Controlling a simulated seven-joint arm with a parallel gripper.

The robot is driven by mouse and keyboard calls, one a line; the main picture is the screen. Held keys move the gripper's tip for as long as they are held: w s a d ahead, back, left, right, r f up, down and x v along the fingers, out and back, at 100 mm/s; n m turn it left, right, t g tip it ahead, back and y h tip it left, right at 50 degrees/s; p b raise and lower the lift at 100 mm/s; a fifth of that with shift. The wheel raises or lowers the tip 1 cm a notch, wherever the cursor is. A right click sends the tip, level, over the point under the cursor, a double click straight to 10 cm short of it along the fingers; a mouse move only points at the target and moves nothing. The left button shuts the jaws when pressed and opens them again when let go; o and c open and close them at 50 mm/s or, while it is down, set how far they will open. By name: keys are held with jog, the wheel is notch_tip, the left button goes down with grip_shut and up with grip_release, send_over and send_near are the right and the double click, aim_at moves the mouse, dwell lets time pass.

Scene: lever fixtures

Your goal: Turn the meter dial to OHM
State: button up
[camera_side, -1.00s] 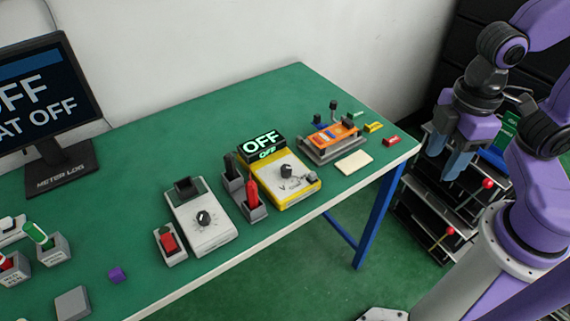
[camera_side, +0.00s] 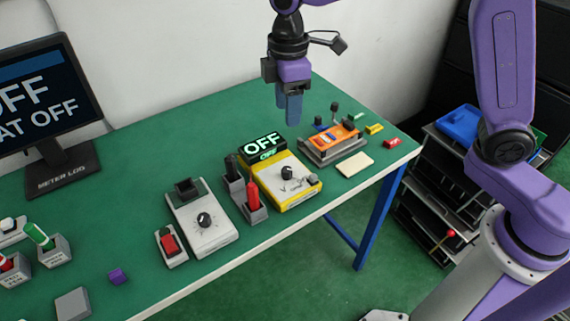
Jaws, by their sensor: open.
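The yellow meter (camera_side: 306,193) lies on the green table, with its lit display (camera_side: 263,146) reading OFF. Its black dial (camera_side: 287,172) sits on the pale face; the small marks around it are too small to read surely. My gripper (camera_side: 287,108) hangs in the air above and behind the meter, pointing down, with its blue-grey fingers close to each other in this view. It is open, empty and apart from the dial. A monitor (camera_side: 37,100) at the left shows OFF in large letters, its text cut by the picture edge.
Red and black probes (camera_side: 252,193) stand in holders left of the meter. A white device with a knob (camera_side: 203,220) and a red switch (camera_side: 169,244) are farther left. An orange device (camera_side: 335,140) stands to the right. The table's back middle (camera_side: 180,140) is clear.

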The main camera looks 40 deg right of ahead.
aim_at(285, 170)
jog(key=f, duration=1.7)
jog(key=shift+w+a+f, duration=0.1)
jog(key=shift+w+f, duration=0.2)
jog(key=shift+w, duration=0.05)
grip_shut()
